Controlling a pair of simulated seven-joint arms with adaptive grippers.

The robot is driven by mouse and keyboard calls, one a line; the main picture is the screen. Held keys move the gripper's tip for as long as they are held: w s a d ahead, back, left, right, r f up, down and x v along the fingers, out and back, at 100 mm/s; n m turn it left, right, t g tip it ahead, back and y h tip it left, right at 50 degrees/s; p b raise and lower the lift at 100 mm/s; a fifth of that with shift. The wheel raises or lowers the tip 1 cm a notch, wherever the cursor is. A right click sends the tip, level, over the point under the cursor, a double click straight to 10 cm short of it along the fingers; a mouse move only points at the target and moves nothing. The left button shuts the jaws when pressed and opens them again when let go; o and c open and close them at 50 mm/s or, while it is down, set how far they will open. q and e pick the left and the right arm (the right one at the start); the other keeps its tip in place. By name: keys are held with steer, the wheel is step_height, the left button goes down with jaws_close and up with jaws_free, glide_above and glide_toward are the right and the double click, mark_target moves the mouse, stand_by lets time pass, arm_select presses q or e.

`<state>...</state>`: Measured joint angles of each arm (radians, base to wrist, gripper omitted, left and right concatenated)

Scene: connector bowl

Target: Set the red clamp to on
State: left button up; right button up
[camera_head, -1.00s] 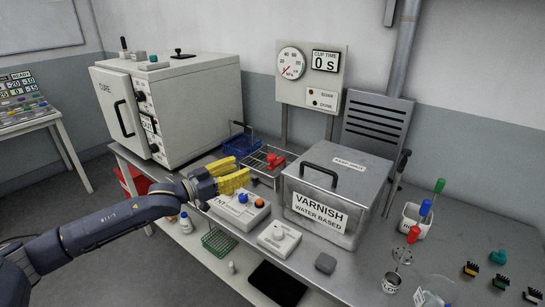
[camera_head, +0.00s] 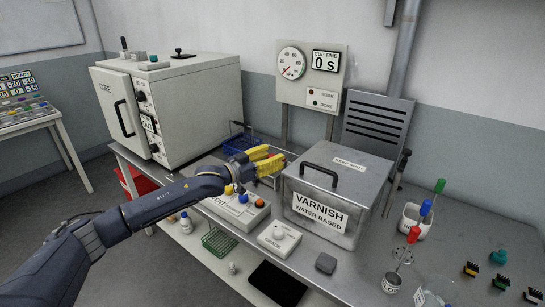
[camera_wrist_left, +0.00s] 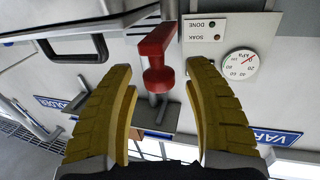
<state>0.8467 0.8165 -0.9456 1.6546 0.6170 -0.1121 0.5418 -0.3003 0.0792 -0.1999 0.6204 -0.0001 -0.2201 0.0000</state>
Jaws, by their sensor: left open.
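The red clamp (camera_wrist_left: 158,62) shows in the left wrist view as a red handle with a wide bar and a rounded end, between my left gripper's fingers. Clear space shows on both sides of it, and neither finger visibly touches it. My left gripper (camera_wrist_left: 160,72) is open, with yellow ribbed fingers. In the head view my left gripper (camera_head: 277,156) reaches over the wire rack beside the varnish tank, and it hides the clamp there. Whether the clamp is on or off I cannot tell. My right gripper is not in view.
The metal varnish tank (camera_head: 320,213) stands close to the right of my gripper. A blue wire basket (camera_head: 238,144) and the white oven (camera_head: 180,100) are behind and left. A button box (camera_head: 240,212) and a white dial box (camera_head: 279,239) sit at the front.

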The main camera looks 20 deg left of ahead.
arm_select(q)
steer(key=shift+w+d, duration=0.1)
steer(key=shift+w, duration=0.05)
steer(key=shift+c, duration=0.3)
jaws_close()
